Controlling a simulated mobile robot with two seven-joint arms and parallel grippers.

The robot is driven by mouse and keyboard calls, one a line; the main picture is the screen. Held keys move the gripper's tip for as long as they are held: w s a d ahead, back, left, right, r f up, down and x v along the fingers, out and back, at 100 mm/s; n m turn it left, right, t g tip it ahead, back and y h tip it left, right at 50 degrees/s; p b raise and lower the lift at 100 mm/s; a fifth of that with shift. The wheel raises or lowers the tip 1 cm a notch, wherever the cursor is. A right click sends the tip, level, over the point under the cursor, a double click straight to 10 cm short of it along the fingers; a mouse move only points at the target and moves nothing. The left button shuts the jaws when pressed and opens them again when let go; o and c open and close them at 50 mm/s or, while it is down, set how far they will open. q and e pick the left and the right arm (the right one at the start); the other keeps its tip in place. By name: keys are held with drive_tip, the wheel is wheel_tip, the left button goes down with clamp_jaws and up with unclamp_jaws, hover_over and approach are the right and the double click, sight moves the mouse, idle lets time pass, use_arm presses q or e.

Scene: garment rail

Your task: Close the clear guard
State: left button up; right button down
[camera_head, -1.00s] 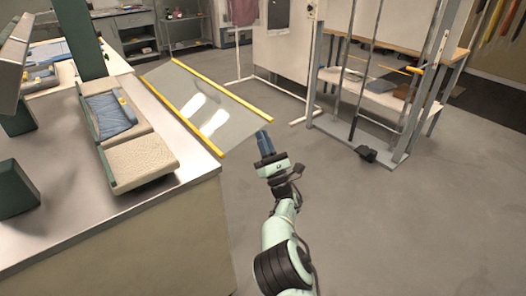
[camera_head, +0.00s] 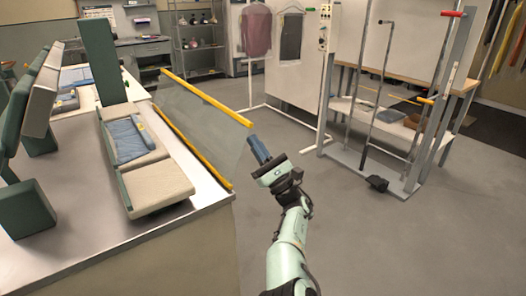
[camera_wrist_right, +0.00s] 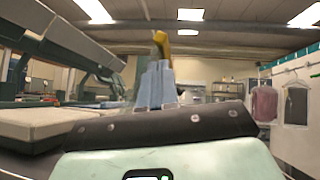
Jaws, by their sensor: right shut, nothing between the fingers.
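The clear guard (camera_head: 203,122) is a see-through panel with a yellow bar along each long edge. It stands tilted up along the right side of the press table, its outer yellow bar (camera_head: 205,96) raised above the lower bar (camera_head: 190,150). My right gripper (camera_head: 257,146) is shut and empty, its blue fingers just below the near end of the outer bar. In the right wrist view the fingers (camera_wrist_right: 155,85) point up with a yellow bar end (camera_wrist_right: 161,44) just beyond their tips. I cannot tell whether they touch. My left gripper is not in view.
A padded press bed (camera_head: 158,185) with a folded blue garment (camera_head: 130,139) lies on the metal table, left of the guard. Green press heads (camera_head: 40,100) stand at the left. A grey-posted rack (camera_head: 415,165) stands at the right. The floor between is clear.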

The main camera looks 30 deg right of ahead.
sight(238, 147)
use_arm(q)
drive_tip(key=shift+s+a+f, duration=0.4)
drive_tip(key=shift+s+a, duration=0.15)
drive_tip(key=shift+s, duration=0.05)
use_arm(e)
drive_tip(key=shift+s+a+r+n+g+y, duration=0.1)
drive_tip(key=shift+a+r+n+g+y, duration=0.15)
drive_tip(key=shift+a+n+y, duration=0.5)
drive_tip(key=shift+a+r+n+g+y, duration=0.2)
drive_tip(key=shift+a+n+g+y, duration=0.15)
drive_tip(key=shift+a, duration=0.8)
drive_tip(key=shift+s+a+r+n+g+y, duration=0.1)
drive_tip(key=shift+a+r+n+g+y, duration=0.15)
drive_tip(key=shift+a+n+y, duration=0.55)
drive_tip(key=shift+a, duration=0.15)
use_arm(q)
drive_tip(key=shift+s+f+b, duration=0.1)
drive_tip(key=shift+b, duration=0.2)
